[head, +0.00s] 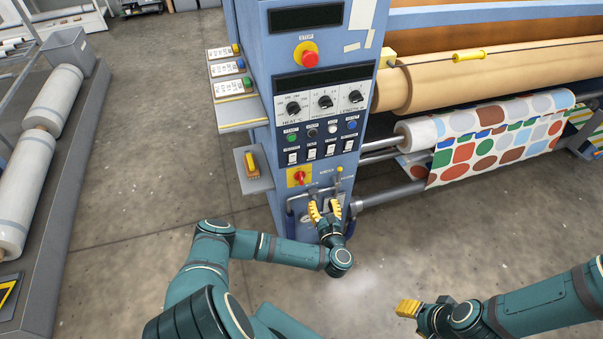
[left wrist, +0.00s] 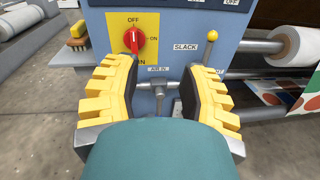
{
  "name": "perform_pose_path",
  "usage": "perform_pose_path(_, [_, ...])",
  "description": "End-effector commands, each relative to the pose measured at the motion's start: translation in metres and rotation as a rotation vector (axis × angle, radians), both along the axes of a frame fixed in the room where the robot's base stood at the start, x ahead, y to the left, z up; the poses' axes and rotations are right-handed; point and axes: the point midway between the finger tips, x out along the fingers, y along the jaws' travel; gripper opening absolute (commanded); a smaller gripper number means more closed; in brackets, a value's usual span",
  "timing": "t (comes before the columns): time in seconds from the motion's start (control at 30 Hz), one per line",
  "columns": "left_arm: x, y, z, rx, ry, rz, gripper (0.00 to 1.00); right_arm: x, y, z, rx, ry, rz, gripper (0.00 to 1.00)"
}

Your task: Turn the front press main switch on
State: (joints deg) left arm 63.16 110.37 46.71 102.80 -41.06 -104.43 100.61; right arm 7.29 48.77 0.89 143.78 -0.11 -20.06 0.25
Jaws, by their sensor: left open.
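The main switch (head: 299,177) is a red rotary knob on a yellow plate, low on the blue front panel of the press. In the left wrist view the knob (left wrist: 134,40) shows at upper left, with OFF printed above it and a partly hidden label below. Its handle looks about upright. My left gripper (head: 325,208) is open and empty, below and to the right of the switch. In the left wrist view its yellow fingers (left wrist: 158,75) are apart, and the left one covers the plate's lower left corner. My right gripper (head: 408,308) is at lower right, away from the press; its jaw gap is not clear.
A lever with a yellow ball (left wrist: 211,36) and an air-in fitting (left wrist: 157,86) are beside the switch. A small shelf with a yellow-handled brush (head: 252,165) juts out to its left. Rolls with patterned fabric (head: 500,133) are to the right. The floor in front is clear.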

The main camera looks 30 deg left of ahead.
Motion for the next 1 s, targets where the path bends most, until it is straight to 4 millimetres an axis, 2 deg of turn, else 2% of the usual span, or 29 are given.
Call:
perform_pose_path(0.1, [-0.011, 0.019, -0.004, -0.052, -0.064, 0.111, 0.42, 0.000, 0.000, 0.002, 0.000, 0.001, 0.000, 0.47])
perform_pose_path(0.27, [-0.007, 0.032, -0.004, -0.063, -0.086, 0.139, 0.42, 0.000, 0.000, 0.000, 0.000, 0.001, 0.000, 0.47])
perform_pose_path(0.8, [0.057, 0.106, -0.004, -0.062, -0.083, 0.133, 0.42, 0.002, 0.000, -0.013, -0.001, -0.006, -0.001, 0.47])
perform_pose_path(1.0, [0.071, 0.122, -0.004, -0.062, -0.081, 0.132, 0.42, 0.003, 0.000, -0.016, -0.001, -0.008, -0.002, 0.47])
